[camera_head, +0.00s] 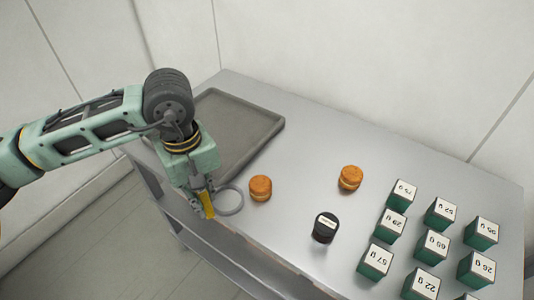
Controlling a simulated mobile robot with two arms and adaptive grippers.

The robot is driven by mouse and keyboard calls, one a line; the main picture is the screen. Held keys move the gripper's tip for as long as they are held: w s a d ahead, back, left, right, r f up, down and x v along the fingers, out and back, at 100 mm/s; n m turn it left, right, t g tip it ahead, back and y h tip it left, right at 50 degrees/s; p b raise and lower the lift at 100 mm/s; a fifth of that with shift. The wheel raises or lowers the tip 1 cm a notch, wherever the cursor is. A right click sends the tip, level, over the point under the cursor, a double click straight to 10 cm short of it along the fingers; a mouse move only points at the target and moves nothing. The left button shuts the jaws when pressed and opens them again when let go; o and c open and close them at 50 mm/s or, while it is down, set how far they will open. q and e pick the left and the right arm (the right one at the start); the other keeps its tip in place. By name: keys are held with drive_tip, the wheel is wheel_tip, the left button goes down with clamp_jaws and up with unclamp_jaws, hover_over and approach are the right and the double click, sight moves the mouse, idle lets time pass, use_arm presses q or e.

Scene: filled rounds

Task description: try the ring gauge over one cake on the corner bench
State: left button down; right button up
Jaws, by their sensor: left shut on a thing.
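A grey ring gauge (242,201) shows in the head view, held out to the right of my left gripper (207,204). My left gripper is shut on the ring gauge's side and points downward near the bench's front edge. One golden-brown cake (260,188) sits just right of the ring; the ring appears beside it, not around it. A second cake (350,178) stands farther right on the corner bench (300,226). My right gripper is not in view.
A shallow grey tray (270,139) lies behind my left gripper, its left part hidden by my arm. A black jar (325,227) with a pale label stands right of centre. Several green, white-topped weight-marked boxes (401,195) fill the right end. White walls stand behind the bench.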

use_arm(q)
drive_tip(key=w+d+r+n+p, duration=0.25)
drive_tip(key=w+d+n, duration=0.35)
drive_tip(key=d+n, duration=0.55)
drive_tip(key=shift+m, duration=0.45)
drive_tip(key=f+b, duration=0.2)
drive_tip(key=f, duration=0.1)
drive_tip(key=f+b, duration=0.1)
drive_tip(key=shift+s+f, duration=0.2)
drive_tip(key=shift+s, duration=0.05)
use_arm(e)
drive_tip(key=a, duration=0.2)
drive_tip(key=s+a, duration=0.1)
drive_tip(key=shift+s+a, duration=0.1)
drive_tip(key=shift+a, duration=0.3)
use_arm(q)
drive_tip(key=shift+b, duration=0.4)
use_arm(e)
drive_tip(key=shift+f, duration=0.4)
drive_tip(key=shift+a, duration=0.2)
use_arm(q)
drive_tip(key=shift+f, duration=0.1)
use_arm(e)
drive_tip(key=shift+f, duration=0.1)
